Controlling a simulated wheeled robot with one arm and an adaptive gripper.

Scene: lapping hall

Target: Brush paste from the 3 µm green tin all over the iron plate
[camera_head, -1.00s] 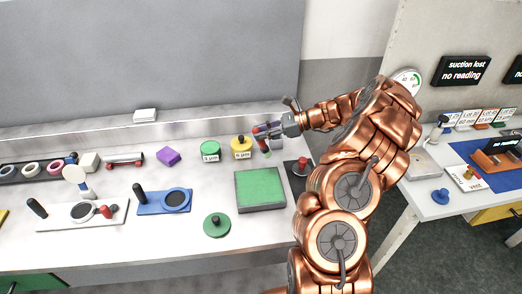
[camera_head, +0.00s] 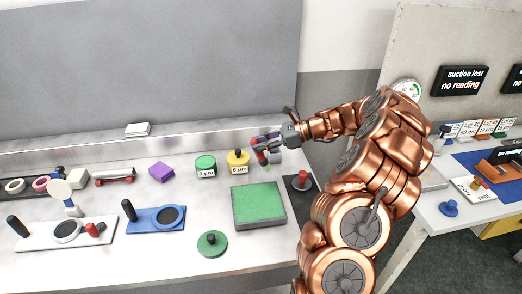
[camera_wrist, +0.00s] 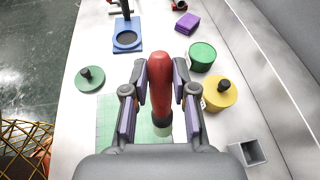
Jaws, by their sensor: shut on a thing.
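My gripper (camera_head: 268,143) is shut on a brush (camera_wrist: 161,85) with a red handle and a pale tip. In the wrist view the brush points down past the fingers and overlaps the plate. In the head view it is just right of the yellow tin. The green tin (camera_head: 206,166) stands left of the yellow tin, with a label on its front; it also shows in the wrist view (camera_wrist: 202,55). The iron plate (camera_head: 258,205) lies in front of the tins. Its top looks green, with faint grid lines in the wrist view. The brush tip's height is unclear.
The yellow tin (camera_head: 238,159) has a dark knob on top. A green disc with a knob (camera_head: 212,243) lies left of the plate. A square-holed grey holder (camera_wrist: 251,152) stands beside the yellow tin. A red-knobbed piece (camera_head: 302,181) is right of the plate.

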